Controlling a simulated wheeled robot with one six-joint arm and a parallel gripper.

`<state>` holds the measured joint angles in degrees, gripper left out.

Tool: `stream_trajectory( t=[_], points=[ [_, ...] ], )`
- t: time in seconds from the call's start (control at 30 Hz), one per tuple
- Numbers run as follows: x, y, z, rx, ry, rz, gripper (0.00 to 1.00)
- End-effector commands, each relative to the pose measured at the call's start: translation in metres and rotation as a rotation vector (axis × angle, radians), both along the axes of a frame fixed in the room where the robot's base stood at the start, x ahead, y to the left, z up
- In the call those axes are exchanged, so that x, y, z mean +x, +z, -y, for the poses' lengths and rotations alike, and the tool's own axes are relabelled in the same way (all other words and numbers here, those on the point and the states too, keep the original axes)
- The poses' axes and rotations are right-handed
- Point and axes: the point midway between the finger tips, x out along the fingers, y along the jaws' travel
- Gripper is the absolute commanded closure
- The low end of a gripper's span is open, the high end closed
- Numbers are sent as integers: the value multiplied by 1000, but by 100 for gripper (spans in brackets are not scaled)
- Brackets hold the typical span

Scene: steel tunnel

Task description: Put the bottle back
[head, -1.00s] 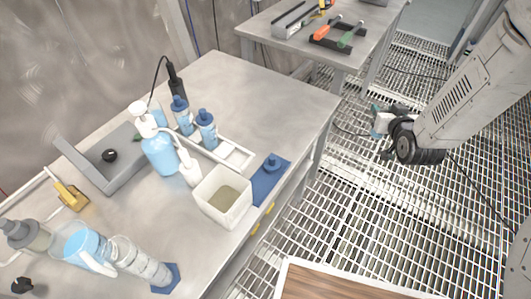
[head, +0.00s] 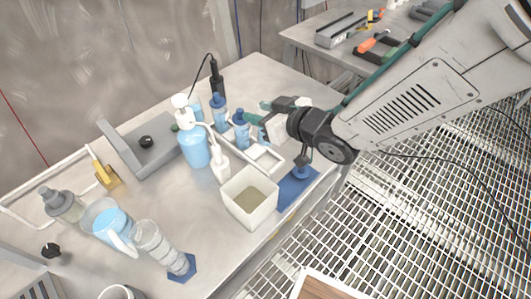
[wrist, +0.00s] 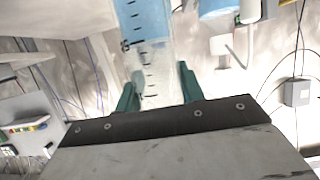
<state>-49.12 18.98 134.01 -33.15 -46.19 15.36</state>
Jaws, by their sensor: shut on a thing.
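My gripper (head: 266,115) is over the bench in the head view, beside the white rack (head: 266,157). In the wrist view its green fingers (wrist: 157,80) are shut on a clear graduated bottle (wrist: 145,25) with blue liquid. In the head view my gripper mostly hides this held bottle, so I cannot tell whether it touches the rack. Two blue bottles with dark blue caps stand along the rack, one farther back (head: 219,113) and one nearer (head: 242,132). The rack's near end shows an empty square slot.
A blue pump bottle (head: 194,148), a white wash bottle (head: 220,165) and an open white bin (head: 249,198) stand close to the rack. A grey stand (head: 150,150) and jug (head: 112,224) are left.

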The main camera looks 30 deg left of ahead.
Motion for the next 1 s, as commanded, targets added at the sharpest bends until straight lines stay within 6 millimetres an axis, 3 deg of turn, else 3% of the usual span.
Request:
stream_trajectory(
  t=[0.1,0.57,1.0],
  points=[
    [0,-26,1,-5,0,-6,89],
    [1,-82,1,-3,-3,-2,89],
    [1,-90,1,-1,-4,-1,89]
  ],
)
